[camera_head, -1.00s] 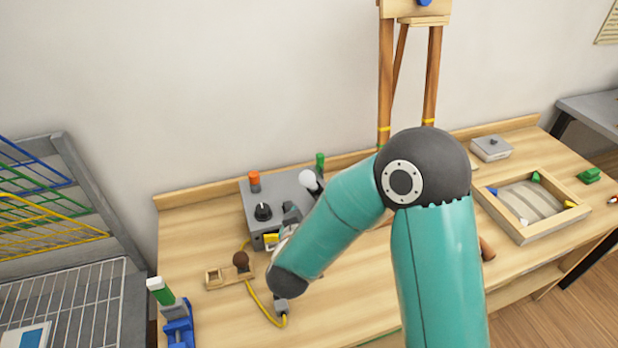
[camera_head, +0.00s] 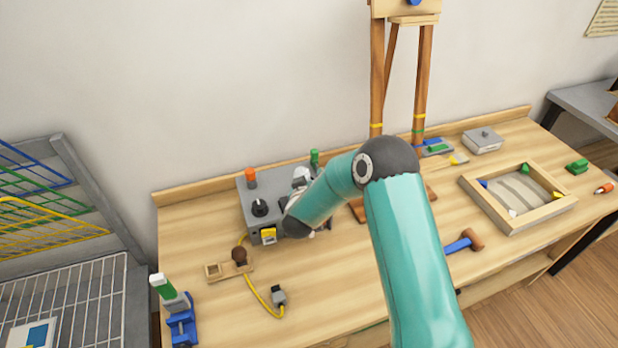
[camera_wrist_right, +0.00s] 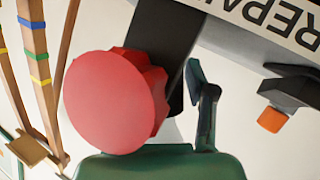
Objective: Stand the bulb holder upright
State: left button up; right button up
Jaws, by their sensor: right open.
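A small white rounded shape (camera_head: 302,173), which looks like the bulb of the bulb holder, shows at the top of the grey control box (camera_head: 265,221). My right arm covers its lower part, so I cannot tell its tilt or whether it is touched. My right gripper (camera_head: 299,194) is at the box, mostly hidden behind its own wrist. It is open. In the right wrist view a large red round knob (camera_wrist_right: 112,102) is very near the camera, with dark parts behind it. My left gripper is not in view.
An orange button (camera_head: 250,177), a black dial (camera_head: 260,207) and a green post (camera_head: 314,157) stand on the box. A wooden block (camera_head: 228,270), a yellow cable and a grey plug (camera_head: 279,295) lie in front. A sand tray (camera_head: 510,222) and hammer (camera_head: 465,241) lie right.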

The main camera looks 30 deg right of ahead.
jog(key=c, duration=1)
jog(key=m+y+b, duration=0.2)
jog(key=b, duration=0.1)
jog(key=shift+d+f, duration=0.2)
jog(key=shift+f, duration=0.1)
jog(key=shift+c, duration=0.2)
jog(key=shift+r+m+y+b, duration=0.1)
jog(key=shift+m+y+b, duration=0.4)
jog(key=shift+y+b, duration=0.1)
jog(key=shift+a, duration=0.1)
jog(key=o, duration=1)
jog(key=shift+r, duration=0.1)
jog(key=shift+o, duration=0.2)
